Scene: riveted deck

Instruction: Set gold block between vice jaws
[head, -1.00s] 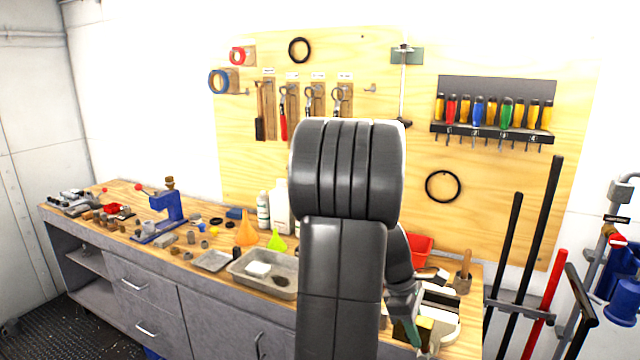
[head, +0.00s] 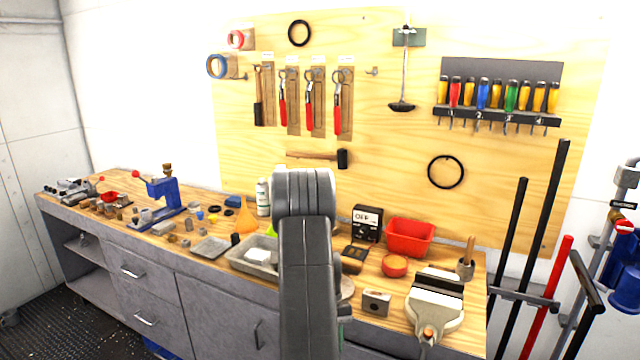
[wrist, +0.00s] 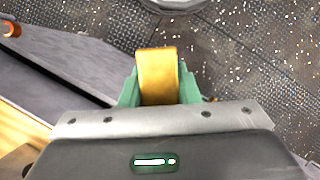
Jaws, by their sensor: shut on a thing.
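The gold block (wrist: 158,68) is held upright between the green fingers of my gripper (wrist: 160,92) in the wrist view, with speckled dark floor behind it. In the head view my arm hides the block and nearly all of the gripper; only a bit of green shows at the arm's right edge. The vice (head: 434,305) stands at the right end of the bench, clear of my arm. It has a pale body, dark jaw faces and an orange-tipped screw at its front. No gold block shows between its jaws. My gripper is left of the vice and apart from it.
A small holed block (head: 376,302) sits on the bench (head: 385,335) just left of the vice. Long-handled tools (head: 535,240) lean on the right.

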